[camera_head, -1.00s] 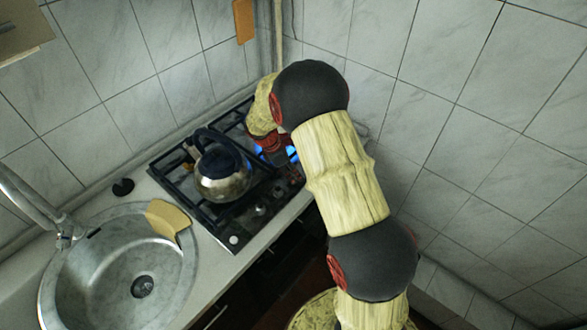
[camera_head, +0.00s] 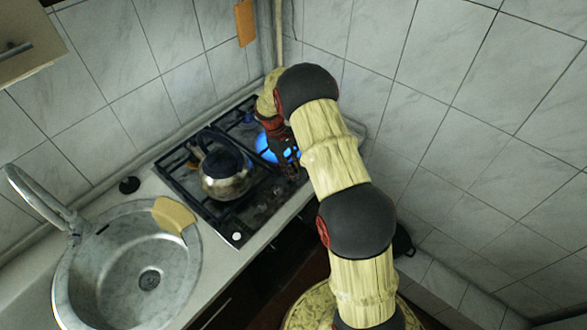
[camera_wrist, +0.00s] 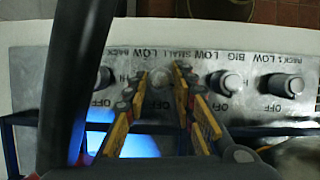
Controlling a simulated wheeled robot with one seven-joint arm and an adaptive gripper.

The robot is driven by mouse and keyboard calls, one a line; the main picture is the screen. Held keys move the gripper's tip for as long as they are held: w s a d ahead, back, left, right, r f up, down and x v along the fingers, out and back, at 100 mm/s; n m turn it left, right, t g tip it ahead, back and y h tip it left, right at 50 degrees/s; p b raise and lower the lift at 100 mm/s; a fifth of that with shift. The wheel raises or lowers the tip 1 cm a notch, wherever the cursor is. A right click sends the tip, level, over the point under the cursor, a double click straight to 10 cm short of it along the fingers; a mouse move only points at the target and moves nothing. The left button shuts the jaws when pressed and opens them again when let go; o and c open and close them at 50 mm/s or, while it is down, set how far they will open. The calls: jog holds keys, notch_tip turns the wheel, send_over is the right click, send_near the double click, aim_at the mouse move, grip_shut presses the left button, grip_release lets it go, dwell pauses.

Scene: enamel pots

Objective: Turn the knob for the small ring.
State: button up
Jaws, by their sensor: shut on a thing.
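The stove's front panel (camera_wrist: 55,75) fills the top of the wrist view, with a row of several knobs and upside-down labels. The small ring's knob (camera_wrist: 160,78) lies under the label reading SMALL. My gripper (camera_wrist: 161,90) has its yellow-and-black fingers on both sides of this knob and is shut on it. The knob's pointer is too unclear to read. In the head view my gripper (camera_head: 289,163) is at the stove's front right edge, and the knob is hidden there. A blue flame (camera_head: 266,148) shows beside my gripper.
A kettle (camera_head: 226,178) stands on the stove's grate, left of my gripper. Neighbouring knobs (camera_wrist: 105,77) and (camera_wrist: 230,82) sit close on either side of my fingers. A sink (camera_head: 105,270) is at the left. A tiled wall (camera_head: 470,150) stands at the right.

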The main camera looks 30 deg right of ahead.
jog(key=shift+m+y, duration=0.3)
jog(key=shift+m, duration=0.5)
jog(key=shift+d, duration=0.1)
jog(key=o, duration=1.1)
jog(key=shift+c, duration=0.2)
jog(key=shift+o, duration=0.4)
